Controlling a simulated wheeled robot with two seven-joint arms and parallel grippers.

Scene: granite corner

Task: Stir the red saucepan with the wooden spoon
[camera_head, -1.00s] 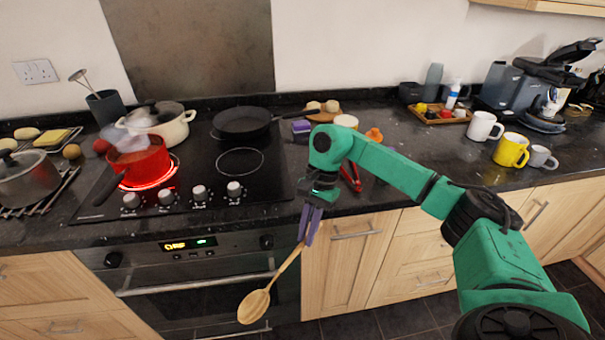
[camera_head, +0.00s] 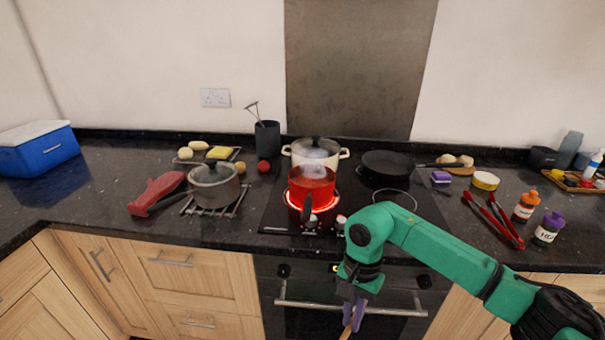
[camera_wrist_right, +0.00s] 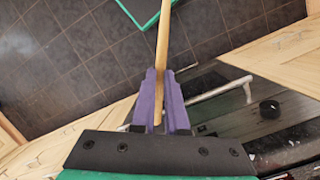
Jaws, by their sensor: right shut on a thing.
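The red saucepan (camera_head: 313,186) sits on a glowing front-left burner of the black hob, with steam above it and its dark handle pointing to the front. My right gripper (camera_head: 354,318) is in front of the oven, below the counter edge and to the right of the saucepan. It is shut on the wooden spoon (camera_head: 347,332), whose lower part is cut off by the frame. In the right wrist view the spoon's handle (camera_wrist_right: 162,50) stands between the purple fingers (camera_wrist_right: 160,100). The spoon's bowl is in neither view now. My left gripper does not show.
A cream pot (camera_head: 297,152) stands behind the saucepan and a black frying pan (camera_head: 385,166) behind right. A grey lidded pot (camera_head: 213,186) is on a rack to the left. An oven handle (camera_head: 300,304) juts out near the gripper.

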